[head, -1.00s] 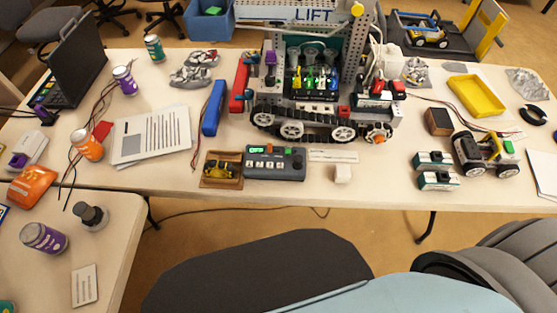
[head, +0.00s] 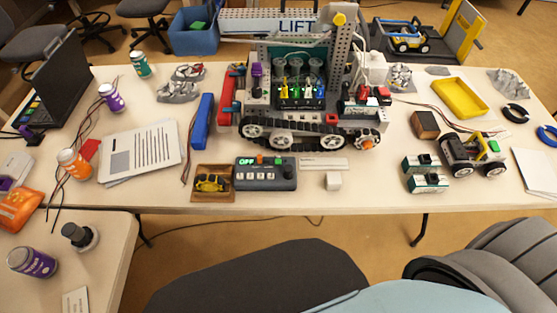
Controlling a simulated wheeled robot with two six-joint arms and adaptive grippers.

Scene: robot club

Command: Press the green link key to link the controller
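The controller (head: 265,180) is a dark grey box lying near the front edge of the main table, in front of the tracked robot. Its small display (head: 246,161) glows green and seems to read OFF. Nothing touches the controller from above. Neither of my grippers shows in the head view.
The tracked robot (head: 292,131) stands right behind the controller. A brown tray (head: 199,195) with a yellow item is at its left. Table front right of the cube is clear.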

